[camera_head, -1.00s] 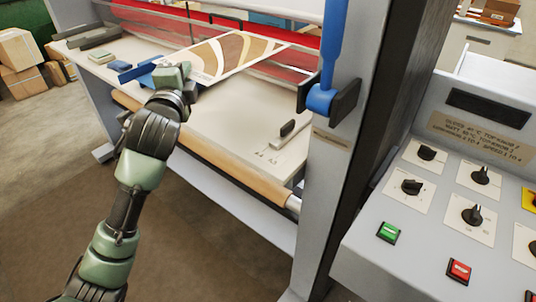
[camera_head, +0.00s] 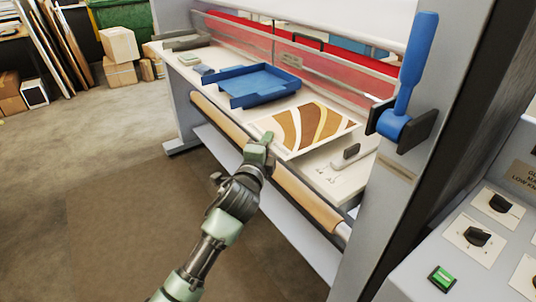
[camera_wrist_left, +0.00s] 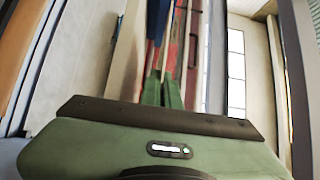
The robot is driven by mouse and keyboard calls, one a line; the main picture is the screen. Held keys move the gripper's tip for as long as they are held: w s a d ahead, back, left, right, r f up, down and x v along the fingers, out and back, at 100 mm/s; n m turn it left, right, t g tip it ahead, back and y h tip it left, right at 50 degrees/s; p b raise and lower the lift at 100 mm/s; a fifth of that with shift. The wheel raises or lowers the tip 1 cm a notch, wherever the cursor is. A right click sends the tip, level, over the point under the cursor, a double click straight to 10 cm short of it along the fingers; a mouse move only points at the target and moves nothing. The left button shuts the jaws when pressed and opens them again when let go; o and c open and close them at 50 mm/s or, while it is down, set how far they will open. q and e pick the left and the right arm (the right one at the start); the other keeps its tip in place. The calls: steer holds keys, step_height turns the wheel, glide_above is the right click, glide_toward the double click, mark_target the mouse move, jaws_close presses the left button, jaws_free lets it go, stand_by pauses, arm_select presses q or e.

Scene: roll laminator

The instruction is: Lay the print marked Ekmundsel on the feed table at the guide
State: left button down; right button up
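A print (camera_head: 310,127) with brown, tan and cream curved bands and a white border lies over the feed table (camera_head: 345,184), its right edge just short of the dark grey guide (camera_head: 346,157). I cannot read its name. I cannot tell if it lies fully flat. My left gripper (camera_head: 260,146) is at the print's near edge, above the table's front roller. In the left wrist view its green fingers (camera_wrist_left: 163,92) are together with a thin edge between them, apparently the print seen edge-on. My right gripper is not in view.
A blue tray (camera_head: 252,86) stands on the table left of the print. A blue lever (camera_head: 416,65) is on the grey post at right. The control panel (camera_head: 468,240) is at lower right. Small marks lie beside the guide. Boxes (camera_head: 119,45) stand on the floor behind.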

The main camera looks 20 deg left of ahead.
arm_select(q)
steer(key=shift+f, duration=2.25)
steer(key=shift+f+b, duration=0.2)
steer(key=shift+b, duration=0.1)
steer(key=c, duration=1.7)
jaws_free()
steer(key=shift+r, duration=0.1)
